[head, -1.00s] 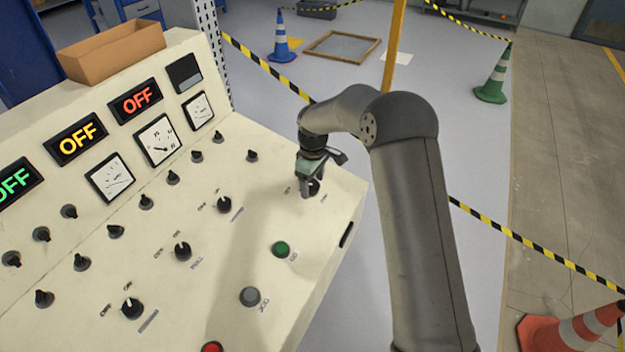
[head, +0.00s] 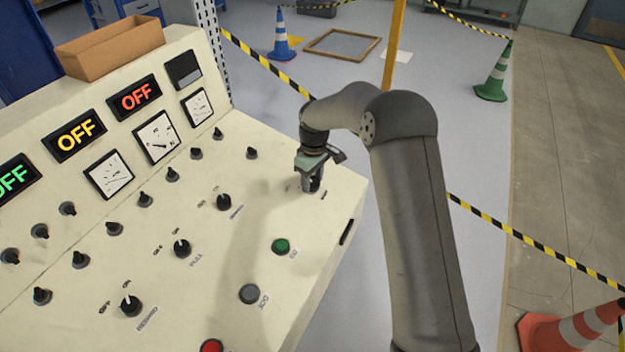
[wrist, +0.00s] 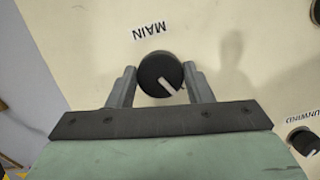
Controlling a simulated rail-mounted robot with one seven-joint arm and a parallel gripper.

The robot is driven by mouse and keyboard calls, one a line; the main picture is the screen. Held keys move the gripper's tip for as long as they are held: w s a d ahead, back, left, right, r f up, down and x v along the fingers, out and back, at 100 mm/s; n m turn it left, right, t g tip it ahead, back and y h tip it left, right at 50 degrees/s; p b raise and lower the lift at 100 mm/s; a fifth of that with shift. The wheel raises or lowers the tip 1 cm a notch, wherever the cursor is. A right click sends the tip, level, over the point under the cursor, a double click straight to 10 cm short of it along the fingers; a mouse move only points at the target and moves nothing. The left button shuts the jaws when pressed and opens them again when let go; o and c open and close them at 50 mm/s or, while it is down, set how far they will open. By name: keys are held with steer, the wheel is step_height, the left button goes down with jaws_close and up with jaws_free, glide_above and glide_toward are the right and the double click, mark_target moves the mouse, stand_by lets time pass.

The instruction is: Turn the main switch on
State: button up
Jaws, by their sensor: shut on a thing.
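The main switch (wrist: 158,72) is a round black knob with a white pointer line, beside a label reading MAIN (wrist: 153,27) in the wrist view. The line slants across the knob towards the lower right of that view. My gripper (wrist: 160,82) is shut on the knob, one finger on each side. In the head view my gripper (head: 311,186) is at the panel's far right corner and largely hides the switch. Three displays on the panel read OFF: one red (head: 135,99), one yellow (head: 75,136) and one green (head: 14,180).
The cream control panel (head: 215,265) carries several other black knobs, a green button (head: 281,246), a grey button (head: 249,293) and a red button (head: 211,346). An UNWIND knob (wrist: 305,141) is near my gripper. A cardboard box (head: 110,50) sits on top. Striped tape runs behind my arm.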

steer(key=m+b, duration=0.1)
steer(key=m, duration=0.2)
steer(key=m+y+b, duration=0.1)
steer(key=m, duration=0.2)
steer(key=shift+g, duration=0.3)
steer(key=m, duration=0.3)
steer(key=m+y+b, duration=0.1)
steer(key=m, duration=0.2)
steer(key=shift+w+r+y, duration=0.1)
steer(key=shift+y, duration=0.2)
steer(key=shift+d+m, duration=0.1)
steer(key=shift+m, duration=0.2)
steer(key=o, duration=1)
steer(key=b+v, duration=0.1)
steer(key=v, duration=1.6)
steer(key=shift+w, duration=0.2)
steer(key=shift+r, duration=0.15)
